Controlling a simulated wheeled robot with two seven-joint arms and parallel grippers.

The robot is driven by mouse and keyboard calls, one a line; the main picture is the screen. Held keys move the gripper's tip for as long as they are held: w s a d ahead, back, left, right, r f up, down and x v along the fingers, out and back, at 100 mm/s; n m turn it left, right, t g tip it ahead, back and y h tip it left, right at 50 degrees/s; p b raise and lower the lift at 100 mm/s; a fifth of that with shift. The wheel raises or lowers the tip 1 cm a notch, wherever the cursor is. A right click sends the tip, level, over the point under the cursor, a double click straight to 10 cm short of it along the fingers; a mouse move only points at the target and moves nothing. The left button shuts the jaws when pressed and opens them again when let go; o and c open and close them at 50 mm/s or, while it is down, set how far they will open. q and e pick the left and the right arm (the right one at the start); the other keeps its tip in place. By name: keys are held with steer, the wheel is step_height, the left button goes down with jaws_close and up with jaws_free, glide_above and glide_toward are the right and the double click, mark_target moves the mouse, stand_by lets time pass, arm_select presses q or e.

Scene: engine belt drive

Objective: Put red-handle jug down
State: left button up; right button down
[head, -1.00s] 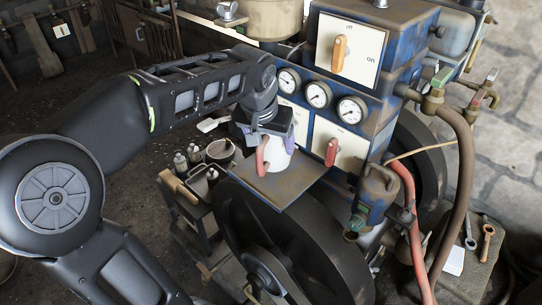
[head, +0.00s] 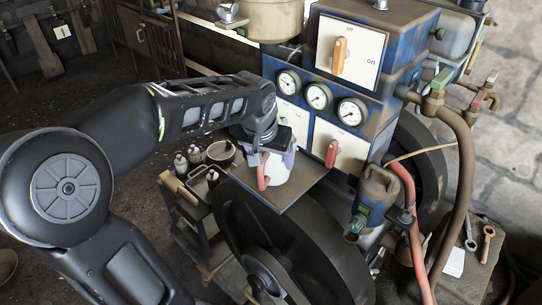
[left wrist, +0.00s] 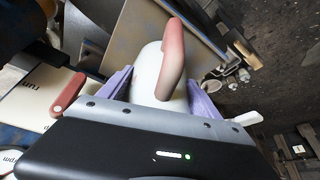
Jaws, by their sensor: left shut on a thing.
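The white jug with a red handle (head: 264,173) is at the small metal shelf (head: 298,195) on the front of the blue machine. My left gripper (head: 270,150) comes from above and is shut on the jug's body. In the left wrist view the jug (left wrist: 150,72) sits between the two purple fingers, its red handle (left wrist: 172,55) towards the camera. The jug looks upright and low over the shelf; I cannot tell whether its base touches. My right gripper is not in view.
A big dark wheel (head: 285,245) is below the shelf. A side stand with bottles and a pan (head: 220,152) is left. The shelf's right part is bare.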

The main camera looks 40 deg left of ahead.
arm_select(q)
steer(key=o, duration=1.9)
steer(key=shift+f, duration=0.1)
steer(key=shift+r, duration=0.2)
steer(key=v, duration=1.2)
steer(key=shift+b, duration=0.35)
